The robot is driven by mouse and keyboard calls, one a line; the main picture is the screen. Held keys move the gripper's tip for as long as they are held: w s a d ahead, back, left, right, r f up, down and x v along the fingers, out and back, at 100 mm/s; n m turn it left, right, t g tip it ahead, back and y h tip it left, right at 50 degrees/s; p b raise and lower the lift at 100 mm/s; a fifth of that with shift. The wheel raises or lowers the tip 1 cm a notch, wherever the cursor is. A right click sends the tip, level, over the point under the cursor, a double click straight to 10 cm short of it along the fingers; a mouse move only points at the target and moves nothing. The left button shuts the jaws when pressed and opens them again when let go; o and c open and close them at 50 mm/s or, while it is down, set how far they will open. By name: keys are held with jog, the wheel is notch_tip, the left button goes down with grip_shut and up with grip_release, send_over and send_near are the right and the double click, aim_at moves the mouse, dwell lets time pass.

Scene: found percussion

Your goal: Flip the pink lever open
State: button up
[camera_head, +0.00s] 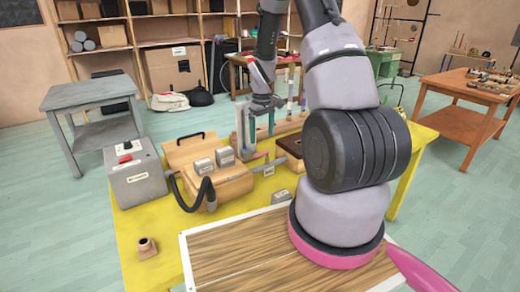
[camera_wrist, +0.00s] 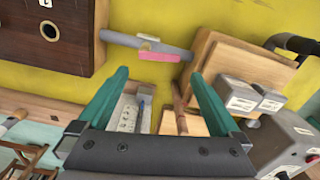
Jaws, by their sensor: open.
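The pink lever (camera_wrist: 160,57) lies along a grey pipe (camera_wrist: 122,39) in the wrist view, beside a small beige piece on the pipe. In the head view the lever (camera_head: 259,155) is a small pink strip near the pipe (camera_head: 270,167), partly hard to make out. My gripper (camera_wrist: 160,80) is open and empty, its two teal fingers apart, with the lever showing just beyond the gap between the tips. In the head view my gripper (camera_head: 256,138) points down over the far part of the yellow table. I cannot tell its exact height above the lever.
A wooden box (camera_head: 222,185) with grey blocks and a black hose stands left of the pipe on the yellow table (camera_head: 150,228). A grey control box (camera_head: 136,181) stands farther left. A dark wooden box (camera_wrist: 50,28) is at the pipe's other end.

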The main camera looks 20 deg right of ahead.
notch_tip(320, 180, down, 7)
dwell(0.3)
jog(key=c, duration=1)
jog(key=shift+w+m, duration=0.2)
jog(key=shift+m, duration=0.8)
jog(key=o, duration=1)
jog(key=shift+r, duration=0.1)
